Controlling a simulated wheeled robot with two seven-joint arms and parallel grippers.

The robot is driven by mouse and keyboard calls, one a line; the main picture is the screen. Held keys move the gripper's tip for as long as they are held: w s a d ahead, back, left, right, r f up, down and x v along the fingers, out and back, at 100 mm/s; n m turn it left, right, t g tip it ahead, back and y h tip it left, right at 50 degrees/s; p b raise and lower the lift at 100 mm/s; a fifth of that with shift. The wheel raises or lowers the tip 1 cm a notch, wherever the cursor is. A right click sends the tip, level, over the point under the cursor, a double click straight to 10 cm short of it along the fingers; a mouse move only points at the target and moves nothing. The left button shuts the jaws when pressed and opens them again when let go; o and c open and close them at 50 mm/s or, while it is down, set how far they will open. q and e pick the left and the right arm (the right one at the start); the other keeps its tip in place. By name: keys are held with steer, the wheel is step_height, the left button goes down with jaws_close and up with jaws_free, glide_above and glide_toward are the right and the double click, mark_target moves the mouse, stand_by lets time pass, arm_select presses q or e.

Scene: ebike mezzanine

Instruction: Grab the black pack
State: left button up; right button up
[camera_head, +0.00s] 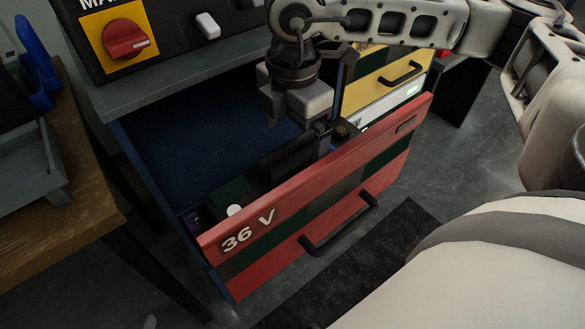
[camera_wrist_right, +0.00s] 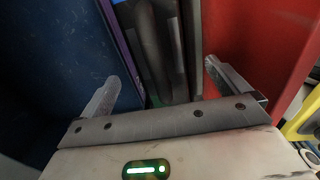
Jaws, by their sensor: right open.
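The black pack (camera_head: 285,163) stands inside the open red-fronted drawer (camera_head: 335,215) marked "36 V", close behind its front panel and partly hidden by my gripper. My right gripper (camera_head: 300,138) is over the drawer with its fingers pointing down at the pack. In the right wrist view, the gripper (camera_wrist_right: 161,74) is open, with one finger on each side of a dark pack with a handle-like bar (camera_wrist_right: 155,50). A gap shows beside the fingers; contact cannot be told. My left gripper is not in view.
Beside the pack lie a dark green block (camera_head: 229,192) and a white round part (camera_head: 235,210). The blue drawer floor (camera_head: 190,150) behind is bare. A yellow drawer (camera_head: 385,80) is at the right. A wooden bench (camera_head: 60,235) with a grey tray (camera_head: 30,170) stands left.

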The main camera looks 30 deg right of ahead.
mark_target(292, 163)
step_height(292, 163, down, 7)
steer(key=shift+w+d+f, duration=0.15)
steer(key=c, duration=1.6)
steer(key=shift+w+r, duration=0.2)
steer(key=shift+r, duration=0.05)
steer(key=c, duration=0.4)
